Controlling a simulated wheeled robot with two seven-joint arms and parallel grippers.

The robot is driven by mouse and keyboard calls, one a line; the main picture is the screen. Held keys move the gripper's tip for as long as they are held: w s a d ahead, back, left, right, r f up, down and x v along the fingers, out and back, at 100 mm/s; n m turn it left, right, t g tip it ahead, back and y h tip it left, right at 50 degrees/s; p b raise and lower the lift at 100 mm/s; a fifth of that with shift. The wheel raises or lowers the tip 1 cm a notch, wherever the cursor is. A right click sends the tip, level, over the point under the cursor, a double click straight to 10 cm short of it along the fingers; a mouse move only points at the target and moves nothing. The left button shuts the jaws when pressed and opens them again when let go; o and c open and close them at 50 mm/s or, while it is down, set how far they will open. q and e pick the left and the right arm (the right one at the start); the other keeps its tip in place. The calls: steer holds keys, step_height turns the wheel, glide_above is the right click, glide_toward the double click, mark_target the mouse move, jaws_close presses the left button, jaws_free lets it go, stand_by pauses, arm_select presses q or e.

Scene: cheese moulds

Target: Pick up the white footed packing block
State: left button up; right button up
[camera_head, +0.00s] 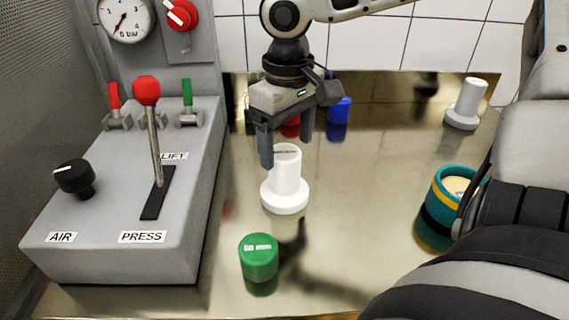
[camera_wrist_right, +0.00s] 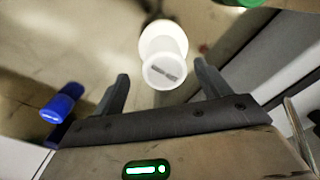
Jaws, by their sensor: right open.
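A white footed block (camera_head: 285,195), a post on a wide round foot, stands upright on the metal table. It also shows in the right wrist view (camera_wrist_right: 163,45), with a dark mark on its top. My right gripper (camera_head: 287,150) is open and points down at the top of this block. In the right wrist view, the open fingers (camera_wrist_right: 163,82) lie either side of the block's top end; I cannot see contact. A second pale footed block (camera_head: 466,103) stands at the back right. My left gripper is not in view.
A green cylinder (camera_head: 258,257) stands in front. Blue (camera_head: 339,110) and red (camera_head: 291,128) pieces stand behind the gripper. A teal mould (camera_head: 447,197) is at right. The grey press console (camera_head: 120,215) with levers fills the left.

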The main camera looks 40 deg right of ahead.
mark_target(284, 167)
steer(key=shift+a+f+b, duration=0.15)
steer(key=shift+f+b, duration=0.1)
steer(key=shift+f, duration=1.1)
steer(key=shift+a+f+b, duration=0.15)
steer(key=shift+f+b, duration=0.1)
steer(key=shift+f, duration=1.1)
steer(key=shift+w, duration=0.1)
steer(key=c, duration=1.3)
steer(key=shift+r, duration=0.15)
